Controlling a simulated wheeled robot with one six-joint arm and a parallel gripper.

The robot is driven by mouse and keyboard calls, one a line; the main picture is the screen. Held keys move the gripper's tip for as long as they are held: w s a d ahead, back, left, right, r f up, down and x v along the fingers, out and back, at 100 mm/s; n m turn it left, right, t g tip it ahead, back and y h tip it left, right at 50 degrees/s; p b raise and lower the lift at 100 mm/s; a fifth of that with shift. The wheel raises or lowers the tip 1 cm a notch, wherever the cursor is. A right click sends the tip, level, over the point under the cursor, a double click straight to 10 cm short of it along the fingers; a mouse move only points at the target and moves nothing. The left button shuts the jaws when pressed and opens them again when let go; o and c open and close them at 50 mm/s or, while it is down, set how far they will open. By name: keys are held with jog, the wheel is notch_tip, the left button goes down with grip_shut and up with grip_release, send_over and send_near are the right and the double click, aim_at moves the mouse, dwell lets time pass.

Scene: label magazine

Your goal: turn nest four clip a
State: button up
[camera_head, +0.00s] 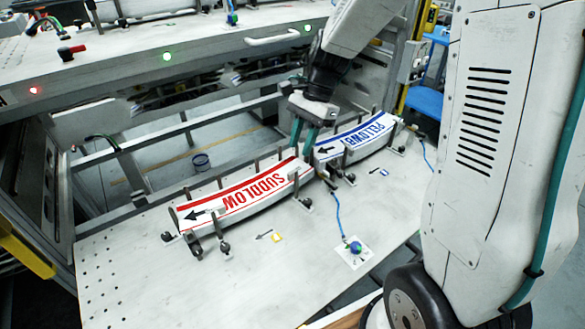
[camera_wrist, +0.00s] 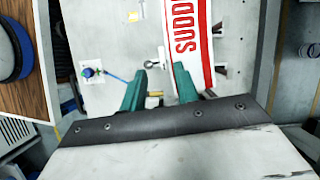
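My gripper (camera_head: 302,148) points down over the board, between the red-lettered SUDDLOW label stack (camera_head: 250,192) and the blue-lettered stack (camera_head: 355,138). In the wrist view its two teal fingers (camera_wrist: 160,72) are apart with a gap between them. A dark round clip knob (camera_wrist: 151,64) lies by the left fingertip, and a small brass piece (camera_wrist: 155,93) shows between the fingers. Dark clip knobs flank the stacks, such as one at the front of the red stack (camera_head: 224,247) and one near its right end (camera_head: 307,204). I cannot tell which is nest four clip a.
A blue knob on a white plate (camera_head: 352,248) with a blue cord stands on the board's front right. Upright posts line the stacks. A shelf with a pale handle (camera_head: 272,38) overhangs behind. The perforated left front of the board (camera_head: 130,285) is clear.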

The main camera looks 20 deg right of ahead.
aim_at(291, 172)
jog(key=x, duration=0.8)
jog(key=shift+w, duration=0.2)
grip_shut()
